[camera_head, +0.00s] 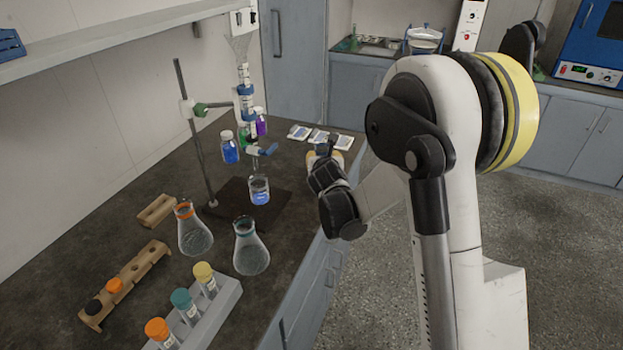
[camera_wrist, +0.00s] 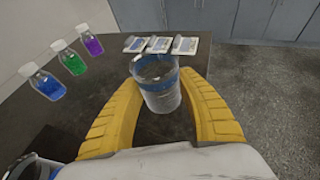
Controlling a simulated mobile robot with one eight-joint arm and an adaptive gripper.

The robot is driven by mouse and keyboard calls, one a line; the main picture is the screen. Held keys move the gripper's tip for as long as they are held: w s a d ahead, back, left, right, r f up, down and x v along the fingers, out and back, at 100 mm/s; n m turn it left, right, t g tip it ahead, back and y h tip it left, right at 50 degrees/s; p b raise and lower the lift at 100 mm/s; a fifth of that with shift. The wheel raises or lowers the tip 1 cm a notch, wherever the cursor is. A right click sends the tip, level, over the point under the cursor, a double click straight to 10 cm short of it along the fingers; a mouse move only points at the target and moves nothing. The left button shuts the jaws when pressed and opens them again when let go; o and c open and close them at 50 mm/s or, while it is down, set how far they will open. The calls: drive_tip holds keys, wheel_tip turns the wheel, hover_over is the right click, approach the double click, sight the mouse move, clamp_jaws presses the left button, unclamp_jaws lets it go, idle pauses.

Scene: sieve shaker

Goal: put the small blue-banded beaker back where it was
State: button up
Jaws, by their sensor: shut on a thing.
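The small blue-banded beaker (camera_wrist: 160,93) is clear with a blue band near its rim and stands upright between the two yellow fingers of my gripper (camera_wrist: 156,110) in the wrist view. The fingers press on its sides. In the head view my gripper (camera_head: 323,158) is near the right edge of the dark bench, mostly hidden behind my wrist. I cannot tell whether the beaker's base touches the bench. Another beaker (camera_head: 260,191) with blue liquid stands under the burette on the stand base.
Several white packets (camera_head: 320,137) lie just beyond my gripper. Bottles with blue (camera_head: 229,148), green and purple liquid stand to the left. A burette stand (camera_head: 196,130), two flasks (camera_head: 251,250) and tube racks (camera_head: 215,310) occupy the nearer bench. The bench's right edge is close.

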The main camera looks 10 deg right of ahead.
drive_tip(key=w+a+f, duration=0.1)
drive_tip(key=w+a+f+b, duration=0.1)
drive_tip(key=a, duration=0.1)
drive_tip(key=shift+a+f, duration=0.3)
drive_tip(key=shift+f, duration=0.1)
wheel_tip(320, 180, down, 4)
drive_tip(key=b, duration=0.2)
drive_tip(key=shift+b, duration=0.3)
drive_tip(key=shift+r, duration=0.15)
drive_tip(key=o, duration=1.1)
drive_tip(key=shift+o, duration=0.2)
